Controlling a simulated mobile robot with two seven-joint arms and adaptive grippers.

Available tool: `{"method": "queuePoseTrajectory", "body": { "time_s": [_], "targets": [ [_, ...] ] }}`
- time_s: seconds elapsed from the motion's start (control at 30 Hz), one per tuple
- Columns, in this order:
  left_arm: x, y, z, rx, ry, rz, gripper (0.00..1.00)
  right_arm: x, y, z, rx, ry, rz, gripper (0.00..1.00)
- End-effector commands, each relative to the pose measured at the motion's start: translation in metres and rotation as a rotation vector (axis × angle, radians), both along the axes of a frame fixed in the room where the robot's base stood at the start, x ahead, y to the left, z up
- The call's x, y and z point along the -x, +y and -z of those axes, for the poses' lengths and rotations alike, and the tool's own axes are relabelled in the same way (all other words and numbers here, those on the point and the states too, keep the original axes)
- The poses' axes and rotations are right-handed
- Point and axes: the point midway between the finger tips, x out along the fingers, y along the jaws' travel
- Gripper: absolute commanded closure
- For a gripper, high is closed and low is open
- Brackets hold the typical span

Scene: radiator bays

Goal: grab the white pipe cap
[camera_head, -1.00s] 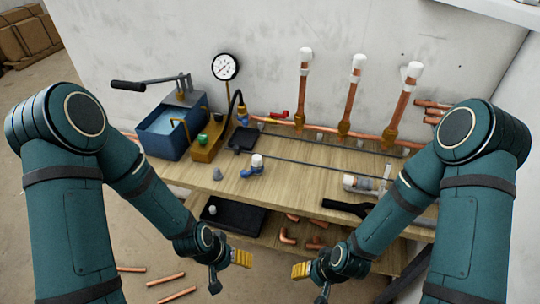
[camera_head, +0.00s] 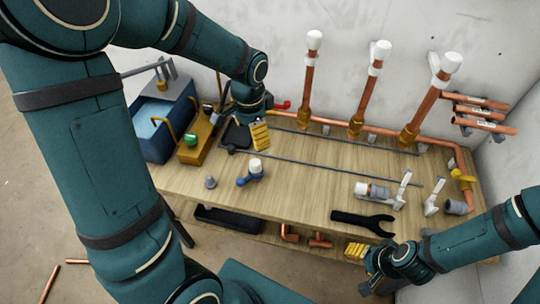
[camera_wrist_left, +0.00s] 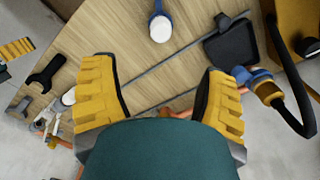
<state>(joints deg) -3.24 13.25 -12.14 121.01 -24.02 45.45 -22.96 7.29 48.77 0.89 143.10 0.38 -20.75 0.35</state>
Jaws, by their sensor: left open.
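White caps top three upright copper pipes at the back wall: the left cap (camera_head: 315,39), the middle cap (camera_head: 380,53) and the right cap (camera_head: 451,62). My left gripper (camera_head: 260,135) hangs over the back of the bench, behind the blue fitting and left of the pipes. Its yellow fingers are apart and empty in the left wrist view (camera_wrist_left: 158,98). My right gripper (camera_head: 357,250) is low at the bench's front edge; its opening is unclear.
A horizontal copper pipe runs along the back. The middle of the bench (camera_head: 310,190) is mostly clear.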

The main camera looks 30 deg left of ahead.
Motion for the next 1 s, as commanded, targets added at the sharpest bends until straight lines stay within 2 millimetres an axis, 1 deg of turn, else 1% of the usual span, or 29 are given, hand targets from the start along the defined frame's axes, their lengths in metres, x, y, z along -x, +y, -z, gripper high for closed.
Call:
{"method": "queuePoseTrajectory", "body": {
  "time_s": [0.07, 0.13, 0.3, 0.43, 0.53, 0.67, 0.77, 1.0],
  "targets": [
    [0.001, 0.002, 0.003, -0.004, 0.005, 0.003, 0.26, 0.0, 0.0, 0.001, 0.0, 0.0, 0.0, 0.44],
    [0.001, 0.002, 0.012, -0.004, 0.005, 0.004, 0.26, 0.001, 0.0, 0.004, 0.0, 0.002, -0.002, 0.44],
    [0.001, 0.001, 0.046, -0.005, 0.009, 0.005, 0.26, 0.003, 0.0, 0.011, -0.002, 0.007, -0.005, 0.44],
    [0.001, 0.001, 0.068, -0.004, 0.006, 0.004, 0.26, 0.005, 0.001, 0.015, -0.002, 0.01, -0.008, 0.44],
    [0.001, 0.001, 0.079, -0.003, 0.005, 0.004, 0.26, 0.005, 0.001, 0.017, -0.003, 0.012, -0.009, 0.44],
    [0.0, 0.001, 0.085, -0.003, 0.004, 0.003, 0.26, 0.006, 0.001, 0.018, -0.003, 0.013, -0.01, 0.44],
    [-0.001, 0.001, 0.094, -0.003, 0.005, 0.003, 0.26, 0.007, 0.001, 0.02, -0.004, 0.015, -0.011, 0.44],
    [-0.004, 0.0, 0.128, -0.004, 0.005, 0.003, 0.26, 0.009, 0.002, 0.029, -0.005, 0.02, -0.016, 0.44]
  ]
}}
